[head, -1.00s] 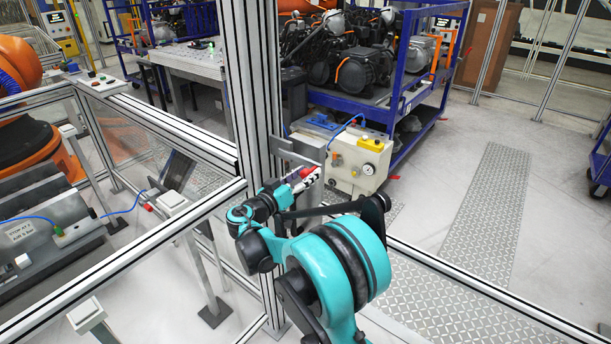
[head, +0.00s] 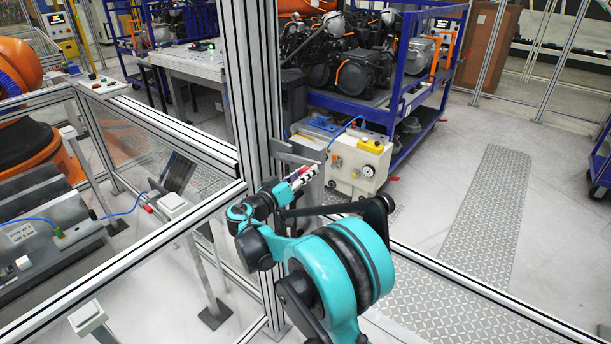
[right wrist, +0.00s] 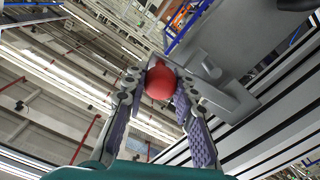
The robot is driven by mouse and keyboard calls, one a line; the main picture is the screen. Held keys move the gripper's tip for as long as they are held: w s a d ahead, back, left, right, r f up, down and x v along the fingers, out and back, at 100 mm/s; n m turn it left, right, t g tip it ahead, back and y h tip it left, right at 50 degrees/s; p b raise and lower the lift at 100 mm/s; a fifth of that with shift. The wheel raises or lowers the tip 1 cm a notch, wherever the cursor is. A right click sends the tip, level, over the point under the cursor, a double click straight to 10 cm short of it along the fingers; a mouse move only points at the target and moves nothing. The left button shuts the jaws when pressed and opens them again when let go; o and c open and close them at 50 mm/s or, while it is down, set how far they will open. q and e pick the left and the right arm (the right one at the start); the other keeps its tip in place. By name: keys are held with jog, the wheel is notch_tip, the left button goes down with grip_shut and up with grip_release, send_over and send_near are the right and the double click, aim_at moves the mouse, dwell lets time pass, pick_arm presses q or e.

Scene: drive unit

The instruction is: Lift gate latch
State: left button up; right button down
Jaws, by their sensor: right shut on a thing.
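The latch is a grey metal piece on the aluminium gate post; its plate (head: 293,152) shows in the head view just above my right gripper (head: 306,178). In the right wrist view the red round latch knob (right wrist: 160,82) sits between the two fingers of the right gripper (right wrist: 158,88), which is shut on it. The grey latch plate (right wrist: 222,72) lies right behind and to the right of the knob there. In the head view the knob is mostly hidden by the fingers. My left gripper is in neither view.
The aluminium post (head: 250,90) stands close to the left of the gripper, with fence rails (head: 150,235) running off it. A beige control box (head: 352,165) with a yellow part is behind. A blue cart (head: 400,100) with motors stands farther back. Floor at right is clear.

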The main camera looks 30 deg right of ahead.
jog(key=w+a+r+n+p, duration=0.2)
jog(key=w+r+n+p, duration=0.1)
jog(key=w+r+n, duration=0.3)
jog(key=w+a+r+n+p, duration=0.3)
jog(key=w+r+n, duration=0.3)
jog(key=n, duration=0.5)
jog(key=shift+w+a+n, duration=0.3)
jog(key=shift+w+a, duration=0.05)
jog(key=shift+w, duration=0.5)
jog(key=c, duration=1.3)
grip_release()
jog(key=shift+o, duration=0.6)
jog(key=shift+w, duration=0.15)
jog(key=shift+a, duration=0.1)
jog(key=v, duration=1.2)
jog(key=shift+f, duration=0.1)
